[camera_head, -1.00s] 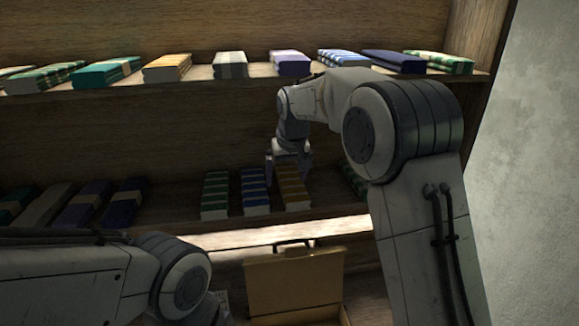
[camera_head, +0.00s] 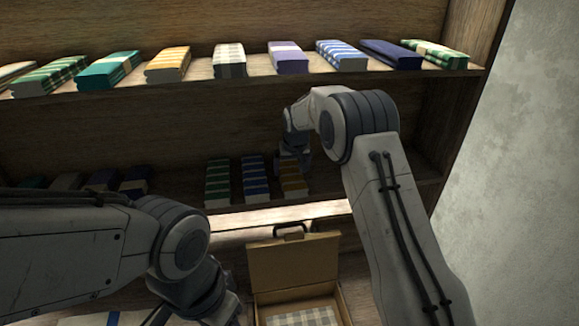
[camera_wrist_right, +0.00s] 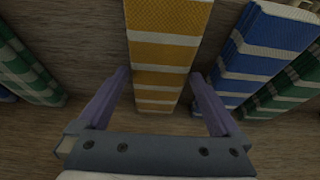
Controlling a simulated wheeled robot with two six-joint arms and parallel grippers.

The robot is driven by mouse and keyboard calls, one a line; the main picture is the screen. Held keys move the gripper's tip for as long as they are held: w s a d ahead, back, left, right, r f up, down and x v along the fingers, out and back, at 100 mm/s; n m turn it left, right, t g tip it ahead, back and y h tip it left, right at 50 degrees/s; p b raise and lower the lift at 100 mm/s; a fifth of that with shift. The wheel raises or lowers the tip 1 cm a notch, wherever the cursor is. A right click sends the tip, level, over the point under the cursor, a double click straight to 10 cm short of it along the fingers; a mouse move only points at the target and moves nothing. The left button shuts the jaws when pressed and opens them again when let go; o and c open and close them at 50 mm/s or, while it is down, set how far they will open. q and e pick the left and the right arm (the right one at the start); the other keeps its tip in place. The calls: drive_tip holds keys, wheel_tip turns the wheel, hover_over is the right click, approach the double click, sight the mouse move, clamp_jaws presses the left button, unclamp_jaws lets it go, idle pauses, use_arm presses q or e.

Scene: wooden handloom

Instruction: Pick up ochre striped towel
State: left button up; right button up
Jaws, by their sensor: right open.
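The ochre striped towel (camera_head: 293,185) lies folded on the lower shelf, at the right end of a group of three, with its far end partly hidden by my right gripper (camera_head: 293,160). In the right wrist view the ochre towel (camera_wrist_right: 163,45), yellow with white bands, runs between the two fingers of my open right gripper (camera_wrist_right: 160,80). One finger is on each side, with a visible gap to the towel. My left arm is low at the left in the head view; its gripper is too dark and cut off to read.
A blue striped towel (camera_head: 255,180) and a green striped towel (camera_head: 218,184) lie close beside the ochre one. The upper shelf (camera_head: 200,88) with several folded towels hangs above my right forearm. An open case (camera_head: 293,262) holding a checked cloth (camera_head: 300,318) stands below.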

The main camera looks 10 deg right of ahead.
drive_tip(key=shift+x, duration=0.8)
drive_tip(key=c, duration=1.1)
